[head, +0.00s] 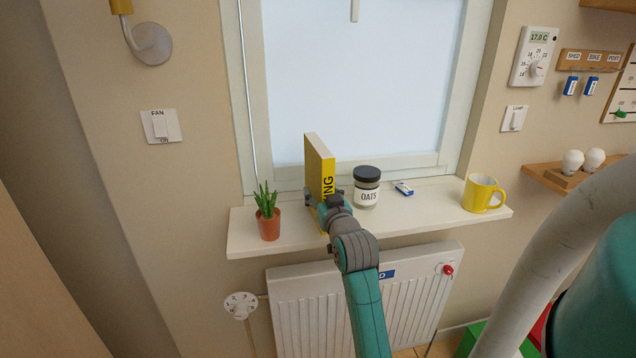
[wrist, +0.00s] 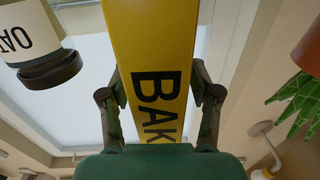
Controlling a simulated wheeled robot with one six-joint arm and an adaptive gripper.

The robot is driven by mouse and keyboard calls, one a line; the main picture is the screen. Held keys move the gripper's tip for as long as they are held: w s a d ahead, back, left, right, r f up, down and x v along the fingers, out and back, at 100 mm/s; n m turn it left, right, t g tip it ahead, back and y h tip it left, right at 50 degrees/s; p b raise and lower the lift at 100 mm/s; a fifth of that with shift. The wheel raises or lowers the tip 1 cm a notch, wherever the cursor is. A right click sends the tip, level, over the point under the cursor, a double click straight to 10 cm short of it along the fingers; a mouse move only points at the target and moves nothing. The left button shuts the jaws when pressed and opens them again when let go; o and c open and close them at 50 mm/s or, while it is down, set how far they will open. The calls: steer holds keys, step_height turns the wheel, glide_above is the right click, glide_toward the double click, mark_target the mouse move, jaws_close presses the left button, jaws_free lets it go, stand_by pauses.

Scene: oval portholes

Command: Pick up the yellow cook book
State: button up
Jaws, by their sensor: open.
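The yellow cook book (head: 320,170) stands upright on the white window sill, its spine facing me with black letters. In the wrist view the book's spine (wrist: 155,45) fills the middle and reads "BAK". My gripper (head: 325,200) is at the lower part of the book. In the wrist view its two fingers (wrist: 158,95) are open, one on each side of the spine. I cannot tell whether either finger touches the book. The lower spine is partly hidden behind my gripper in the head view.
A potted plant (head: 268,212) stands left of the book on the sill (head: 410,212). An oats jar (head: 366,188) stands close on its right, then a small blue-and-white item (head: 403,189) and a yellow mug (head: 483,194). A radiator (head: 300,300) is below, the window (head: 360,80) behind.

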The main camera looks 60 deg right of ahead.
steer(key=shift+w+d, duration=0.4)
jaws_close()
steer(key=shift+r, duration=0.1)
steer(key=shift+r, duration=0.1)
